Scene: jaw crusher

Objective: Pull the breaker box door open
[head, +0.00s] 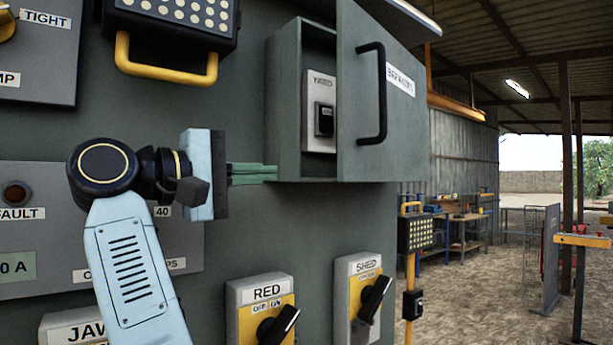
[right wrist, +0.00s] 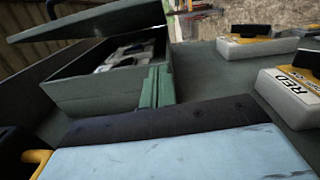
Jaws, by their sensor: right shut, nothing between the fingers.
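The breaker box (head: 284,100) is a grey-green box on the panel in the head view. Its door (head: 400,125) stands open, swung out to the right, with a black bar handle (head: 372,92) and a white label. A switch marked YARD (head: 320,112) shows inside. My right gripper (head: 274,173) is shut and empty, its green fingers pointing right at the box's lower left edge; whether they touch it I cannot tell. In the right wrist view the fingers (right wrist: 157,88) are together beside the box (right wrist: 95,90), with the open door (right wrist: 85,20) above. My left gripper is not in view.
Switches marked RED (head: 262,305) and SHED (head: 358,298) stick out of the panel below the box. A yellow-handled lamp (head: 168,70) juts out above my right arm. Open yard with a workbench (head: 462,230) lies to the right.

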